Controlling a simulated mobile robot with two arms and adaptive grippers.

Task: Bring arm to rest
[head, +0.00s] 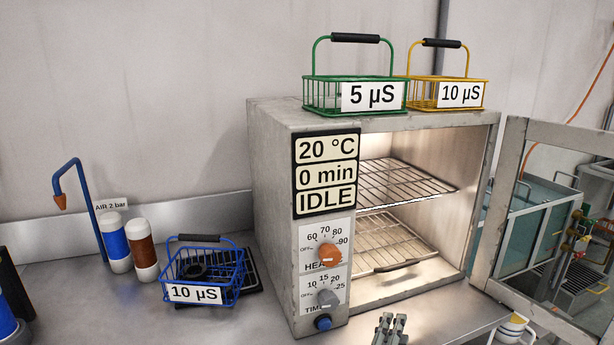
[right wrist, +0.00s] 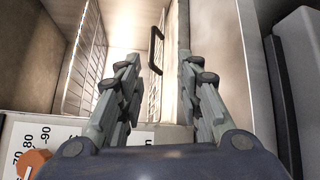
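My right gripper (head: 389,322) shows at the bottom edge of the head view, in front of the oven's open front. In the right wrist view its two fingers (right wrist: 159,68) stand apart with nothing between them. They point toward the lit inside of the oven (head: 270,125). Its wire racks (head: 405,184) look empty. My left gripper is not in view.
The oven door (head: 560,135) stands open to the right. A green basket (head: 318,93) and a yellow basket (head: 424,95) stand on the oven. A blue basket (head: 240,268) holding dark rings, two bottles (head: 114,245) and a blue air pipe (head: 88,200) are left on the bench.

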